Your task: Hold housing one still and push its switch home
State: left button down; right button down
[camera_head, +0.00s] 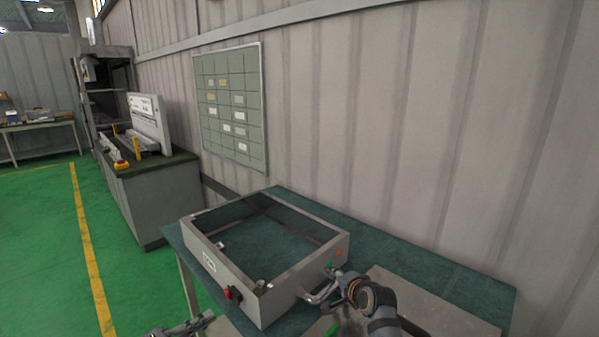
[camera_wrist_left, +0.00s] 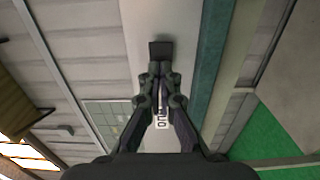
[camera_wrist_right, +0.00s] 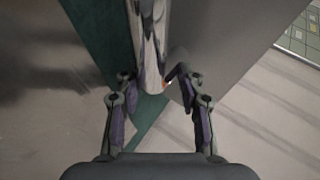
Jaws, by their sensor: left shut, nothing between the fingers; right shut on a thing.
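My right gripper (camera_wrist_right: 153,95) is shut on the housing's shiny handle (camera_wrist_right: 147,40).
A white label (camera_head: 208,262) is on the housing's side. A grey board (camera_head: 440,310) lies on the table (camera_head: 440,262) to the right. A ribbed wall (camera_head: 400,120) stands behind. A bench with a machine (camera_head: 150,125) stands at the back left. Green floor is clear at left.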

aim_at(236, 299)
pick_arm(q)
jog(key=shift+x, duration=2.75)
pick_arm(e)
jog(key=shift+f, duration=0.15)
pick_arm(q)
jog(key=shift+x, duration=1)
jog(key=v, duration=0.8)
pick_arm(e)
jog(key=c, duration=0.7)
grip_release()
jog(key=shift+c, duration=0.2)
